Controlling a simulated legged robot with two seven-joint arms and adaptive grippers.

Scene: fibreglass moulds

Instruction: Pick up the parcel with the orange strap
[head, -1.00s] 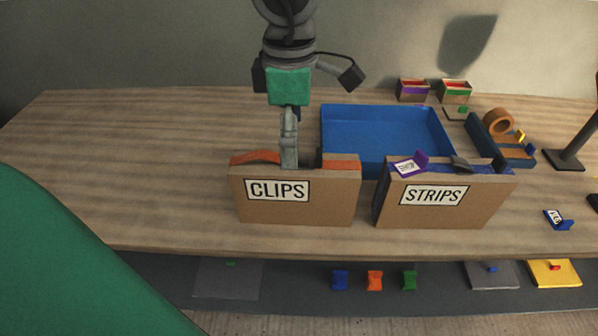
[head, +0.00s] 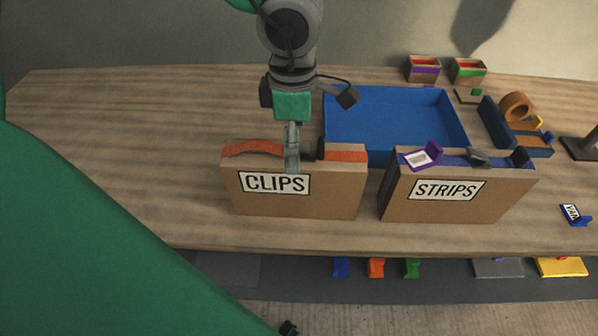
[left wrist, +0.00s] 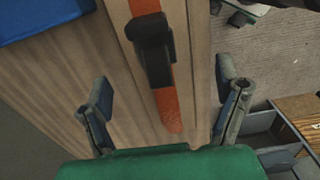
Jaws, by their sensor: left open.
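The parcel with the orange strap is an upright cardboard box labelled CLIPS (head: 335,195) near the table's front edge. Its orange strap (head: 250,148) runs along the top, with a black buckle beside my gripper. My left gripper (head: 292,165) comes down from above at the top of this parcel, partly hiding the strap. In the left wrist view, its fingers (left wrist: 164,88) are open and spread on both sides of the strap (left wrist: 169,108) and black buckle (left wrist: 152,50). Neither finger is seen closed on it. My right gripper is not in view.
A similar parcel labelled STRIPS (head: 440,208), with a blue strap, stands just to the right. A blue tray (head: 460,125) lies behind the parcels. A tape roll (head: 516,105) and small boxes stand at the back right. The table's left part is clear.

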